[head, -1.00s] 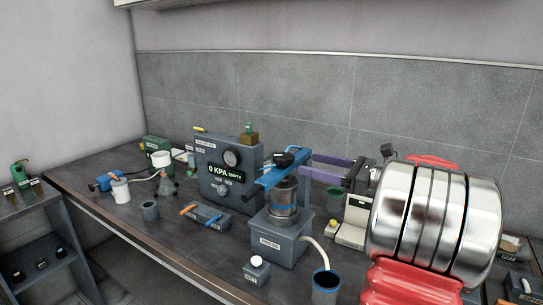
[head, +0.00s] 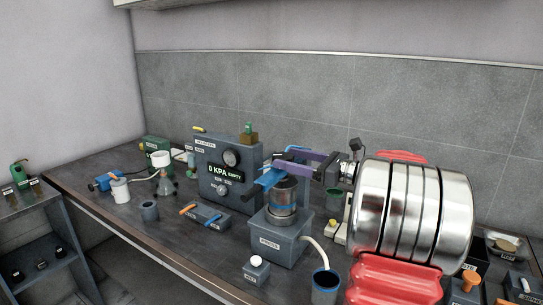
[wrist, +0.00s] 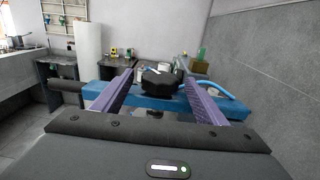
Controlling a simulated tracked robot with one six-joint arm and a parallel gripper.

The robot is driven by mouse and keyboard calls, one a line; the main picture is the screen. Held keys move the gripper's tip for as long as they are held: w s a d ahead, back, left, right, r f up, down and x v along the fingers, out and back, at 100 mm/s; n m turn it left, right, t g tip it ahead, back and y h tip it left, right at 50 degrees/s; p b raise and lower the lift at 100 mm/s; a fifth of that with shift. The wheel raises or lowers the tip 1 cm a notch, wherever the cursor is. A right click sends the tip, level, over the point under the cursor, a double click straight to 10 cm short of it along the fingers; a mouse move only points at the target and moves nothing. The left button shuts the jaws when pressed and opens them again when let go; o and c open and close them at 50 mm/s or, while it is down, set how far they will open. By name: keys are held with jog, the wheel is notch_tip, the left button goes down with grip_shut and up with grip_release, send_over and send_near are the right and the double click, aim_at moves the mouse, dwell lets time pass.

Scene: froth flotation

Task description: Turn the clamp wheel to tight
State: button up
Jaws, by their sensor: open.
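The clamp wheel (wrist: 160,84) is a black lobed knob on top of the blue clamp bar (wrist: 118,98) in the wrist view. In the head view the blue bar (head: 268,177) sits over the metal cylinder of the press (head: 281,205), and the wheel is mostly hidden behind my gripper. My gripper (head: 290,157) has two purple fingers, open. In the wrist view the fingers of my gripper (wrist: 158,76) lie on either side of the wheel with a gap visible on each side. No grip on the wheel shows.
A grey control box (head: 225,180) reading "0 KPA EMPTY" stands left of the press. A dark cup (head: 326,285) with a blue rim and a small labelled block (head: 256,268) stand in front. Two-handled grey box (head: 204,214) lies to the left.

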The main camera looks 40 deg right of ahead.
aim_at(274, 155)
jog(key=x, duration=0.6)
jog(key=shift+w+a, duration=0.1)
jog(key=shift+w, duration=0.2)
jog(key=shift+a, duration=0.1)
jog(key=c, duration=1)
